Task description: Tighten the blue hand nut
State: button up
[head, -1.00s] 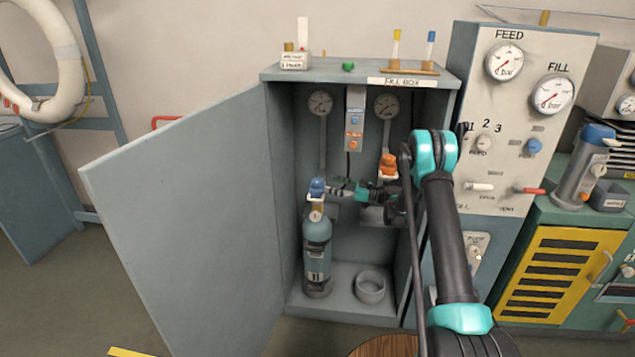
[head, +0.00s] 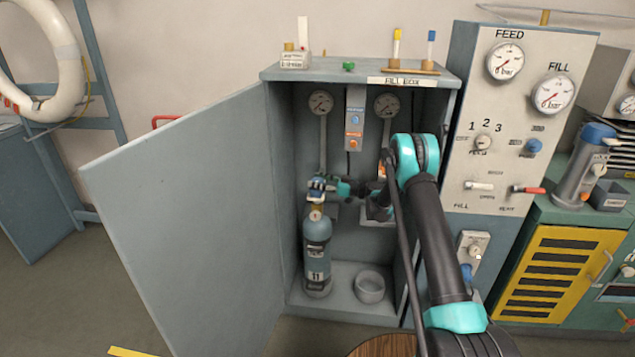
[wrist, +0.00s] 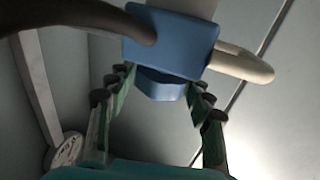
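The blue hand nut (head: 317,183) is at the top of the blue cylinder (head: 317,245), which stands upright in the left of the open cabinet. In the wrist view the blue part (wrist: 170,42) fills the upper middle, with a pale rod out to its right. My gripper (head: 326,186) reaches in from the right and overlaps the nut in the head view. In the wrist view my gripper (wrist: 158,85) has its fingers apart, one on each side of the blue part's lower end. Contact is not clear.
The cabinet (head: 300,75) has its door (head: 185,220) swung open to the left. A grey cup (head: 370,287) stands on its floor. An orange part (head: 382,170) on the right hose is mostly behind my arm. A gauge panel (head: 510,140) stands right.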

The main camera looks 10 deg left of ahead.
jog(key=c, duration=0.7)
jog(key=shift+m+t, duration=0.3)
jog(key=shift+t, duration=0.2)
jog(key=m+t+h, duration=0.1)
jog(key=t, duration=0.1)
jog(key=m+t+h, duration=0.1)
jog(key=m+t, duration=0.1)
jog(key=t, duration=0.1)
jog(key=shift+s+a+m+h, duration=0.1)
jog(key=shift+s+m+h, duration=0.05)
jog(key=shift+m+h, duration=0.2)
jog(key=m+t+h, duration=0.3)
jog(key=t+h, duration=0.1)
jog(key=shift+m, duration=0.25)
jog(key=m+t+h, duration=0.1)
jog(key=m+h, duration=0.1)
jog(key=h, duration=0.2)
jog(key=m+t+h, duration=0.2)
jog(key=m+h, duration=0.1)
jog(key=h, duration=0.1)
jog(key=shift+a, duration=0.1)
jog(key=m+h, duration=0.3)
jog(key=h, duration=0.1)
jog(key=m+h, duration=0.3)
jog(key=h, duration=0.2)
jog(key=shift+d+g, duration=0.2)
jog(key=shift+g, duration=0.1)
